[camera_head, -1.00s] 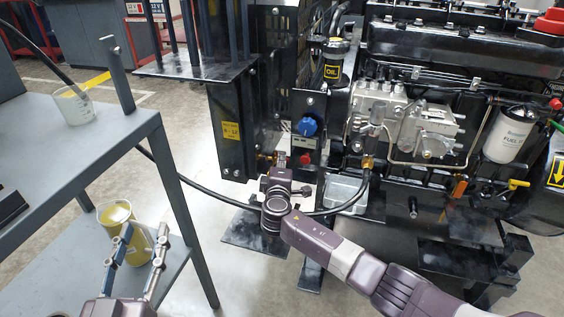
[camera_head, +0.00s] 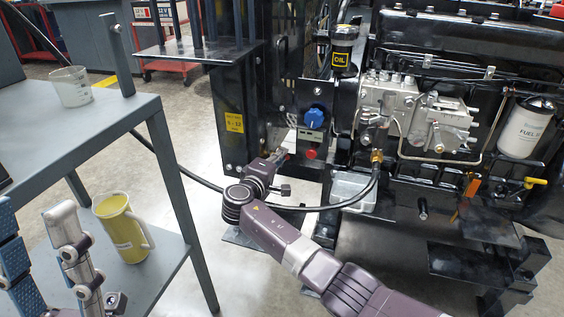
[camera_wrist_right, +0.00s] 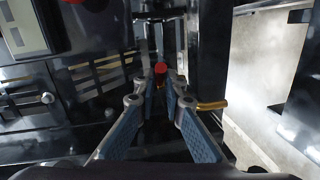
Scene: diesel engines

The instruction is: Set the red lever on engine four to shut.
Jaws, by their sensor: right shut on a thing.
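The red lever (camera_wrist_right: 160,69) shows in the right wrist view only as a small red end between my fingertips. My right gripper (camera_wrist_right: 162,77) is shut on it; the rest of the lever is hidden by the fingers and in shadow. In the head view my right gripper (camera_head: 287,150) reaches to the low front of the engine frame, left of a red button, and covers the lever. My left gripper (camera_head: 38,222) is open and empty at the lower left, its fingers wide apart, in front of the cart.
A panel with a blue knob (camera_head: 314,117) and a red button (camera_head: 311,153) is beside my right gripper. A black hose (camera_head: 325,207) crosses near my right wrist.

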